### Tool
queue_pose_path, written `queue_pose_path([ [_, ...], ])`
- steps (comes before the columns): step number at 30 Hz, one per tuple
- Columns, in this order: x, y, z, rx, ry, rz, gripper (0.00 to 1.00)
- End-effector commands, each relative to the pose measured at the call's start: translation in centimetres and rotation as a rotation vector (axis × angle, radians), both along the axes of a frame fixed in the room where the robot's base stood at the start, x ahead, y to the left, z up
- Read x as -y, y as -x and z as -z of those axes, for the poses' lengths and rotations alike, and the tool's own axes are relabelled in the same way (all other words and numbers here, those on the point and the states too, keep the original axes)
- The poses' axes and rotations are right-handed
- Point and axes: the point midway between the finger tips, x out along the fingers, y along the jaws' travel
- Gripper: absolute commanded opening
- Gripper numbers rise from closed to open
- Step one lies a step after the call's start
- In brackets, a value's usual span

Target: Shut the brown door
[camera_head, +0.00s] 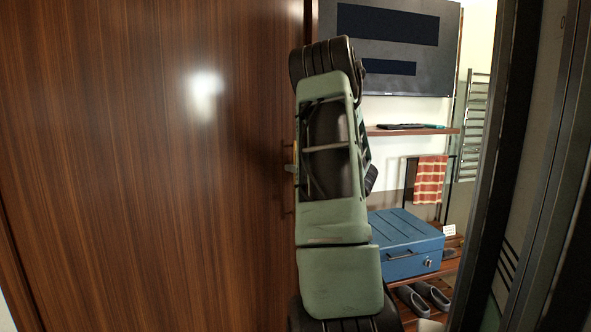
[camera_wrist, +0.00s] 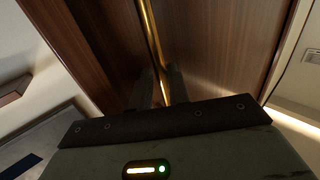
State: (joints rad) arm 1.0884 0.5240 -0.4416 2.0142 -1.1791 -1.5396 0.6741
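The brown door (camera_head: 140,160) is a tall wood-grain panel filling the left half of the head view. Its right edge shows beside my arm, with a small brass-coloured part near that edge, mostly covered by the arm. In the head view my arm hides my gripper. In the wrist view my gripper (camera_wrist: 162,88) has two dark fingers close together, with a narrow gap. A brass strip (camera_wrist: 150,32) runs down between brown wood surfaces to the fingers. I cannot tell whether the fingers touch or grip it.
Right of my arm, an opening shows a wall screen (camera_head: 400,40), a shelf (camera_head: 440,131), a striped towel (camera_head: 430,180), a blue box (camera_head: 405,243) and grey shoes (camera_head: 425,298). A dark upright frame (camera_head: 505,160) stands at the right.

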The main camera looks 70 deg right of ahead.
Motion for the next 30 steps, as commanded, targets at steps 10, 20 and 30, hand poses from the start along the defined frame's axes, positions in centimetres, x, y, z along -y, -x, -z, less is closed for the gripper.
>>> queue_pose_path([
  [10,-0.5,2.7,0.2,-0.002,0.000,0.007,0.15],
  [20,-2.3,10.2,0.3,-0.002,0.000,0.006,0.15],
  [30,-3.8,16.0,0.1,0.000,0.001,0.003,0.15],
])
